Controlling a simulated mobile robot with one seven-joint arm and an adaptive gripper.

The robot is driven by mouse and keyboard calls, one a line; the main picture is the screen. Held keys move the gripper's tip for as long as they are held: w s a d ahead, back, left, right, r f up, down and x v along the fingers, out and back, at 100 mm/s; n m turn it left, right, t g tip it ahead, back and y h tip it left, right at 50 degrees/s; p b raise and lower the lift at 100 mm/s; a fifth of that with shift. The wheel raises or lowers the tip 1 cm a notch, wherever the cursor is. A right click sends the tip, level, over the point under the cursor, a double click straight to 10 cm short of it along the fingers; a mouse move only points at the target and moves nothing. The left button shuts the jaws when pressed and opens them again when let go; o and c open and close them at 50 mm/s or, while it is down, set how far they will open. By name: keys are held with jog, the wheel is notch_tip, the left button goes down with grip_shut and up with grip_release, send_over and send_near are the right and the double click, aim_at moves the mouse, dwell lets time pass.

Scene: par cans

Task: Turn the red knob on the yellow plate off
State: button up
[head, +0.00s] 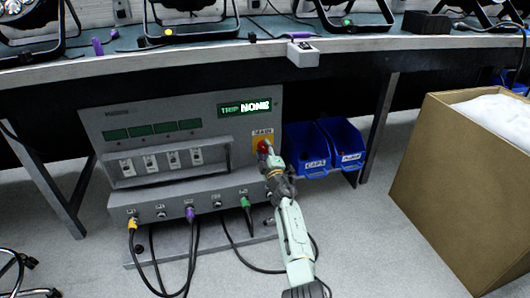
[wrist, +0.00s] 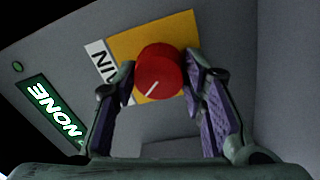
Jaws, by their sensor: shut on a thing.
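The red knob (wrist: 158,72) sits on the yellow plate (wrist: 125,47) and carries a white pointer line. In the wrist view the line slants from the knob's middle toward lower left. My gripper (wrist: 160,75) has its two purple-padded fingers on either side of the knob, shut on it. In the head view the red knob (head: 264,146) shows at the tip of my gripper (head: 268,152), and the yellow plate (head: 259,139) is partly hidden by it. A green display (wrist: 55,110) on the panel reads NONE.
The grey panel (head: 110,122) stands under the bench, with cables plugged in along its lower front. Blue bins (head: 343,138) sit just right of it. A large cardboard box (head: 450,180) stands at the right. The bench (head: 200,50) overhangs the panel.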

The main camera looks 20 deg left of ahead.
jog(key=shift+n, duration=0.7)
jog(key=o, duration=1.2)
jog(key=shift+c, duration=0.2)
jog(key=shift+r, duration=0.1)
